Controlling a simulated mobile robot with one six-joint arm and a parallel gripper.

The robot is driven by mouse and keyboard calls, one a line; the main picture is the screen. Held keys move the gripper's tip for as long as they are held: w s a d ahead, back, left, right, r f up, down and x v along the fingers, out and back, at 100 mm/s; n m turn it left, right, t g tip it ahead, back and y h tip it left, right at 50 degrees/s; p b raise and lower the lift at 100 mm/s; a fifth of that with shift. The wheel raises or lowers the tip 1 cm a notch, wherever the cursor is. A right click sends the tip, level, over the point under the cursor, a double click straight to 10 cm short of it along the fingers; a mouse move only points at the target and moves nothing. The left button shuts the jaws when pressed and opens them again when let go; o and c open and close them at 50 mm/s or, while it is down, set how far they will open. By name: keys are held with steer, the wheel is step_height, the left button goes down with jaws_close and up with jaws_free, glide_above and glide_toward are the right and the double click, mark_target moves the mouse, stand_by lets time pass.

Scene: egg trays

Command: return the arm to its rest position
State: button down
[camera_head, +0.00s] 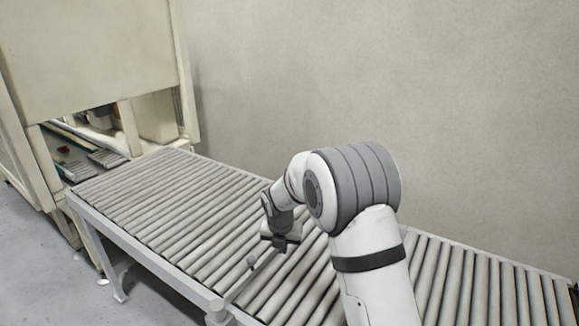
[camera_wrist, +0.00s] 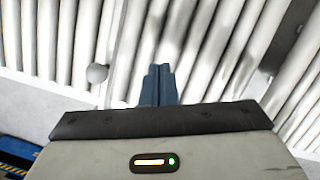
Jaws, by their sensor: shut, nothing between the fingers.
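My gripper (camera_head: 283,243) hangs over the roller conveyor (camera_head: 150,210), near its front edge. In the wrist view my gripper (camera_wrist: 159,84) shows its dark blue fingers side by side and shut, with nothing between them. The light grey rollers (camera_wrist: 215,45) lie beyond the fingertips. My arm is bent, with its elbow raised above the conveyor. No egg tray shows on the rollers in view.
A cream machine housing (camera_head: 90,50) with an opening stands at the conveyor's far left end. A plain wall (camera_head: 400,80) runs behind the conveyor. A small round knob (camera_wrist: 97,73) stands at the conveyor's edge. Grey floor (camera_head: 40,270) is clear at the left.

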steer(key=s+d+r+m, duration=1.2)
steer(key=s+r+m, duration=0.1)
steer(key=r+m, duration=0.15)
steer(key=s+d+r+m, duration=0.1)
steer(key=s+d+m, duration=0.2)
steer(key=s+m, duration=0.7)
steer(key=s+d+r+m, duration=0.1)
steer(key=s+d+m, duration=0.2)
steer(key=s+m, duration=0.6)
steer(key=shift+s+d+r+m, duration=0.25)
steer(key=shift+s+d+m, duration=0.15)
steer(key=shift+s, duration=0.25)
